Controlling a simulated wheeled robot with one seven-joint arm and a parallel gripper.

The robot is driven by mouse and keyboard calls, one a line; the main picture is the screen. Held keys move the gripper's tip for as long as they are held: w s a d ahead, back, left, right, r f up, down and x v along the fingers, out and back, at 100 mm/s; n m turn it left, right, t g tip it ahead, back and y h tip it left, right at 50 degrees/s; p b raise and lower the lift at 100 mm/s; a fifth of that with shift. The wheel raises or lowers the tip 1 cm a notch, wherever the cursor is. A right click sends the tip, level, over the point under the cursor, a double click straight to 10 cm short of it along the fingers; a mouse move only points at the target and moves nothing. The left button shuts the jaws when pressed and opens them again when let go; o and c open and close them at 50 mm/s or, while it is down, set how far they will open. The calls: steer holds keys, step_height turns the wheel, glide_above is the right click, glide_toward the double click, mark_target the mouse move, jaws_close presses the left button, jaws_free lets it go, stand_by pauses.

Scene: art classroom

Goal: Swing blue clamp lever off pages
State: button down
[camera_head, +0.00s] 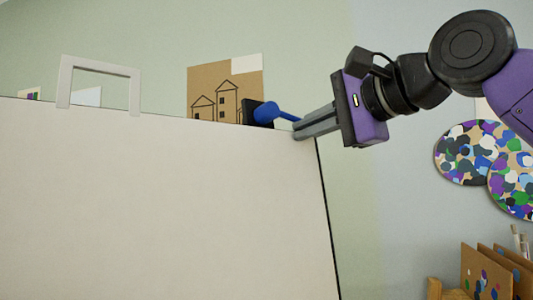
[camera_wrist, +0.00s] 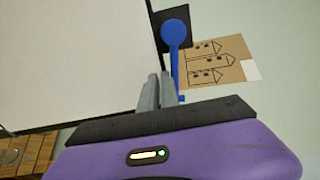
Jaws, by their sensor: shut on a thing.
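The blue clamp lever (camera_head: 272,113) has a round hub on a black clamp block (camera_head: 250,106) at the top right edge of a large pale board or pad of pages (camera_head: 160,200). In the wrist view the lever (camera_wrist: 174,45) runs from its hub down to my gripper's fingers. My gripper (camera_head: 297,130) is shut on the lever's free end, at the board's upper right corner. The pages (camera_wrist: 75,65) fill the left of that view.
A white handle-shaped frame (camera_head: 100,66) rises from the board's top left. A brown house drawing (camera_head: 205,85) is on the wall behind. Paint-dabbed round palettes (camera_head: 463,152) and brown folders (camera_head: 490,270) are at the right. The wall area right of the board is open.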

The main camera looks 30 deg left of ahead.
steer(key=shift+w+a+r, duration=0.25)
steer(key=shift+w+r, duration=0.05)
steer(key=shift+r, duration=0.75)
steer(key=shift+b+v, duration=0.35)
steer(key=shift+v, duration=0.95)
steer(key=f+b+v, duration=0.1)
steer(key=v, duration=0.5)
steer(key=shift+d+r, duration=0.25)
steer(key=shift+r, duration=0.1)
